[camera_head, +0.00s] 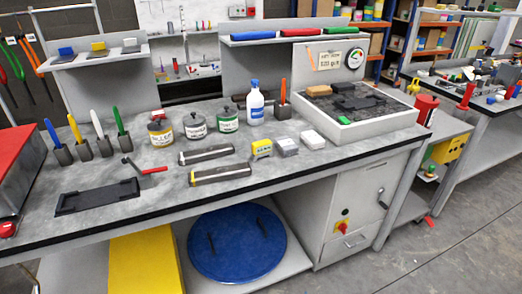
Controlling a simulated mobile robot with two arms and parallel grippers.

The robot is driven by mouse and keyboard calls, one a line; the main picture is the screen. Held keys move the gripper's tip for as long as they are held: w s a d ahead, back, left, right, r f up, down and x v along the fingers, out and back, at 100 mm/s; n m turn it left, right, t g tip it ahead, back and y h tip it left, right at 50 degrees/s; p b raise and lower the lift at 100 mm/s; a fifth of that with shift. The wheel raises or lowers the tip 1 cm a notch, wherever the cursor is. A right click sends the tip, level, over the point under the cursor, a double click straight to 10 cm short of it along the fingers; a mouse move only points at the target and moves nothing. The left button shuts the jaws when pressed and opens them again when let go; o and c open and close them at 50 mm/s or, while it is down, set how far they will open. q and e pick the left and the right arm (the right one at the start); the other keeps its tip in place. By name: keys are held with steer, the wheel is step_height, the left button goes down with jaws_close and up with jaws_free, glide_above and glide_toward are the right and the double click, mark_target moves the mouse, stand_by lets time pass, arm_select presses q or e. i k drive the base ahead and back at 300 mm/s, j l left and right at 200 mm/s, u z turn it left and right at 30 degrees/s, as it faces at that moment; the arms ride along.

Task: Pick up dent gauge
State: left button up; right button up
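No thing in view is clearly marked as the dent gauge, and I cannot tell which one it is. A small tool with a red bar and a dark arm (143,168) lies on the workbench (150,210), behind the black tray (97,197). Two dark, bar-shaped tools lie to its right, one farther back (206,155) and one nearer the front (220,175). A round dial (352,56) is on the upright panel behind the grey-rimmed box. Neither of my grippers is in view.
Upright handled tools (83,149) stand in dark holders at left. Small blocks (286,147) lie before the grey-rimmed box (362,128). A red case (25,160) is at far left. Bare bench shows at the front.

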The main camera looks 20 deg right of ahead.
mark_target(260, 148)
steer(key=i+l+u, duration=0.2)
steer(key=l, duration=0.45)
steer(key=l+u, duration=0.15)
steer(key=l, duration=0.45)
